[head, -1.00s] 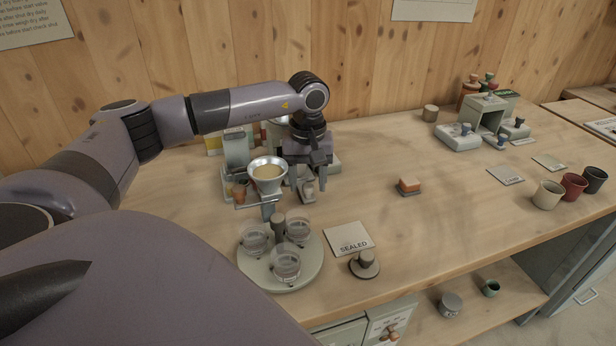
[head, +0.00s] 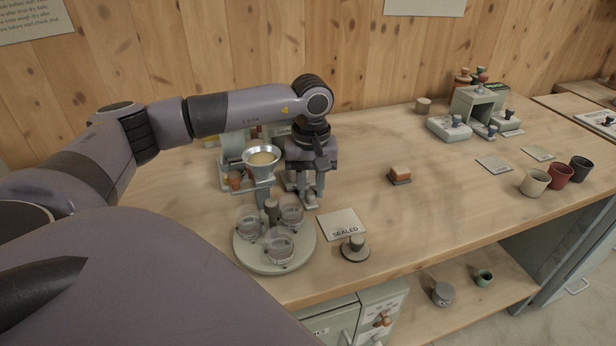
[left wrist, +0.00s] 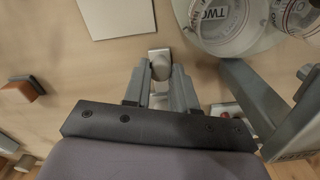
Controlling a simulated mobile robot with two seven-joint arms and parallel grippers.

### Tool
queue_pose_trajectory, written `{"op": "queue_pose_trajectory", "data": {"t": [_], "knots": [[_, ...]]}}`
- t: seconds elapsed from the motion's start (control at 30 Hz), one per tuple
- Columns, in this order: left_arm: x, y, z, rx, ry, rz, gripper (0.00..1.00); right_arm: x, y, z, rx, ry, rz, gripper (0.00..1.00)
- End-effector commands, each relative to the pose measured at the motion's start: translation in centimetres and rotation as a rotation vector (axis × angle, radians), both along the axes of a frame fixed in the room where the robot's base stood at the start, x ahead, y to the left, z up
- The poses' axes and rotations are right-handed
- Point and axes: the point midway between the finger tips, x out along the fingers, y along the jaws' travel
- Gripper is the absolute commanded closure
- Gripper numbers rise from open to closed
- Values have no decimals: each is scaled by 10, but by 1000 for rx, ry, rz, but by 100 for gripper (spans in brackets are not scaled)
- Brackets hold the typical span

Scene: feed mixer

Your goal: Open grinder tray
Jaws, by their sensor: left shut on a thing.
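The grinder (head: 234,148) stands at the back left, with a metal hopper (head: 262,160) of pale feed. My left gripper (head: 311,198) points down beside it on the right. Its fingers are shut on the small knob of the grinder tray (head: 311,207), low over the tabletop. In the left wrist view the knob (left wrist: 160,70) sits between the fingertips (left wrist: 161,78), with a pale tray end just past it. The rest of the tray is mostly hidden by the gripper. My right gripper is not in view.
A round carousel (head: 275,262) with clear cups stands in front of the grinder. A "SEALED" card (head: 342,222) and a knobbed disc (head: 355,248) lie to its right. An orange-topped block (head: 400,174) is further right.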

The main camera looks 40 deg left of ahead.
Motion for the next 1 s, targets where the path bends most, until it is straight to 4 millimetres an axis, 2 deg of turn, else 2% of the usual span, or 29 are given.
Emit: {"op": "queue_pose_trajectory", "data": {"t": [0.43,0.47,0.5,0.53,0.83,1.0], "knots": [[-2,-4,1,-1,-1,0,100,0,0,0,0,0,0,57],[-2,-4,1,-1,-1,0,68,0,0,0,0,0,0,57],[-2,-4,2,-1,-1,0,55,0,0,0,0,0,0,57],[-2,-4,1,-1,-1,0,48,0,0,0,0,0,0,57],[-2,-4,2,-1,-2,0,48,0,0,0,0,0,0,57],[-1,-4,21,-1,-6,0,48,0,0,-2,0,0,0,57]]}}
